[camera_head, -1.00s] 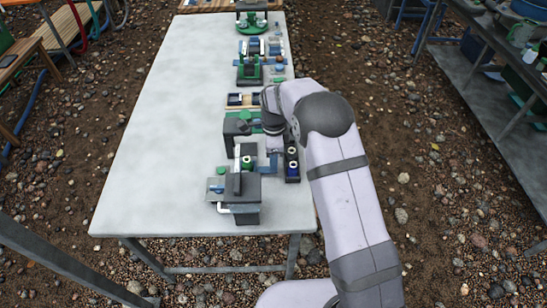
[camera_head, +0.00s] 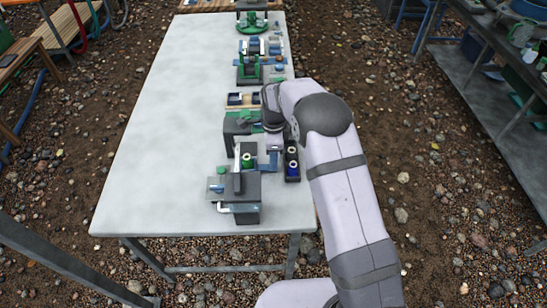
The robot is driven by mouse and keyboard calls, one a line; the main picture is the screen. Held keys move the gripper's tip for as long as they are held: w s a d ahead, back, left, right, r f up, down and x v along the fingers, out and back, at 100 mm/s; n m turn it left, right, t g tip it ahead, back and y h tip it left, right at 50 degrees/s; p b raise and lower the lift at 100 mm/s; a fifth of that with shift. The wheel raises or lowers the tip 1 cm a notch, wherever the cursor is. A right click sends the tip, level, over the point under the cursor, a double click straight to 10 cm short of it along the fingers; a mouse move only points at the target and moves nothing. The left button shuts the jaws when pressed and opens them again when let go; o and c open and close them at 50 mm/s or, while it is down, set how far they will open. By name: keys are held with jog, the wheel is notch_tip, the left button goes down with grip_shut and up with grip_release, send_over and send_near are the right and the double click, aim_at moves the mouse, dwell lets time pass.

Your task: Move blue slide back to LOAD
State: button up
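Blue parts show near the front end of the table. One blue piece (camera_head: 268,163) lies just below my wrist, between a grey block fixture and a dark holder. A pale blue plate (camera_head: 215,185) sticks out left of the front grey fixture (camera_head: 240,190). I cannot tell which is the blue slide, and no LOAD mark is readable. My gripper (camera_head: 273,146) points down beside the blue piece near the wrist. Its fingers are too small and partly hidden, so I cannot tell whether they are open, or touch anything.
A dark holder (camera_head: 292,164) with round-topped items stands right of my gripper. A green cylinder (camera_head: 247,161) stands behind the front fixture. A grey and green fixture (camera_head: 235,127) and several others line the table's right side. The left part of the table (camera_head: 165,130) is clear.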

jog(key=shift+r, duration=0.1)
jog(key=shift+r+p, duration=2.75)
jog(key=shift+r, duration=0.7)
jog(key=shift+s+d+r, duration=0.2)
jog(key=shift+d+r, duration=0.05)
jog(key=shift+r, duration=0.05)
jog(key=s+d+r+n, duration=0.4)
jog(key=s+n, duration=0.1)
jog(key=s, duration=0.1)
jog(key=s+d+r+n, duration=0.3)
jog(key=s+d+n, duration=0.15)
jog(key=s, duration=0.25)
jog(key=s+d+n, duration=0.3)
jog(key=s+n, duration=0.5)
jog(key=s, duration=0.7)
jog(key=shift+r, duration=0.3)
